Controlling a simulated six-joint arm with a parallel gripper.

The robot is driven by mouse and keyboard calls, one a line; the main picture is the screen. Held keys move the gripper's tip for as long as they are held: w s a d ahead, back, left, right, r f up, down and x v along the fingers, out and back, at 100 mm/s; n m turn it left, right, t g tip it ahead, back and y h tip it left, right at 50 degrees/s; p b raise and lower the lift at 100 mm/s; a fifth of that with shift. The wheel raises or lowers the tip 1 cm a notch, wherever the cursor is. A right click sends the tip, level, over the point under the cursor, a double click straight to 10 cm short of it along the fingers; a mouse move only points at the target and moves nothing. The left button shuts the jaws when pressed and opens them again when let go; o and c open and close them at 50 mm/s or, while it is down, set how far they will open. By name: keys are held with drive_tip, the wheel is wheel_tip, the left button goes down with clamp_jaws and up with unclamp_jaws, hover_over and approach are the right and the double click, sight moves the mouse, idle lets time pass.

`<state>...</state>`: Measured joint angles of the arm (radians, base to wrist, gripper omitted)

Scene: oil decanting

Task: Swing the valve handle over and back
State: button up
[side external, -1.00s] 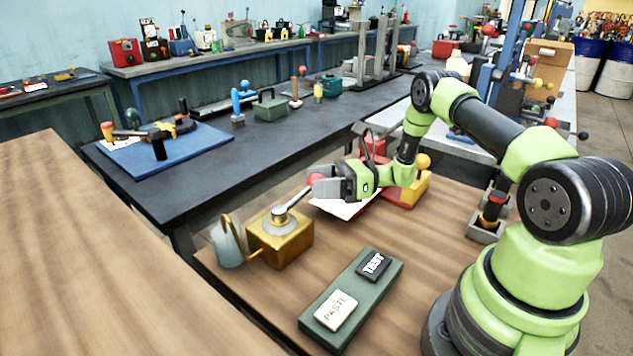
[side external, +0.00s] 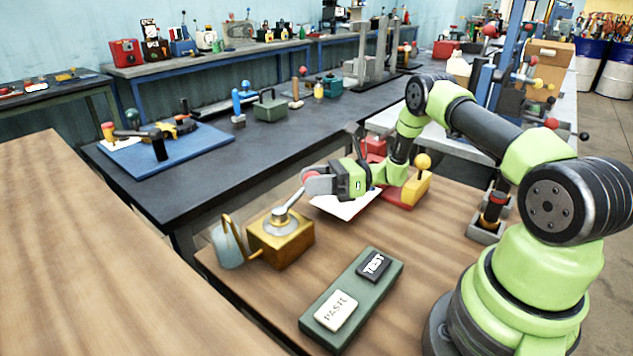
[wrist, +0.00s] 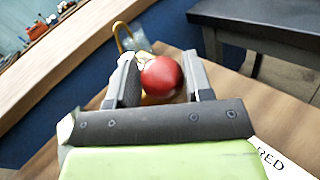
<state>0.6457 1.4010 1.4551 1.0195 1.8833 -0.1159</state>
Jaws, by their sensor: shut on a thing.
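The valve is a brass box (side external: 283,240) with a round grey disc on top, standing near the table's left edge. Its grey metal handle (side external: 287,208) slants up and to the right from the disc, ending in a red ball knob (wrist: 161,77). In the side view my gripper (side external: 312,181) is at the upper end of the handle, covering most of the knob. In the wrist view the knob sits between my two fingers (wrist: 162,82), and the gripper is shut on it. The knob hides most of the brass box there.
A pale blue can with a brass handle (side external: 228,245) stands against the box's left side. A green board (side external: 352,290) with two labelled blocks lies in front. A white sheet (side external: 343,207) and a red-and-yellow fixture (side external: 412,188) are behind. The table's middle is clear.

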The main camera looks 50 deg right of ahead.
drive_tip(key=shift+w+a, duration=0.1)
drive_tip(key=shift+w, duration=0.2)
drive_tip(key=o, duration=1.2)
drive_tip(key=shift+c, duration=0.2)
drive_tip(key=s+d+r, duration=0.3)
drive_tip(key=r, duration=0.4)
drive_tip(key=shift+s+d, duration=0.2)
drive_tip(key=shift+d, duration=0.2)
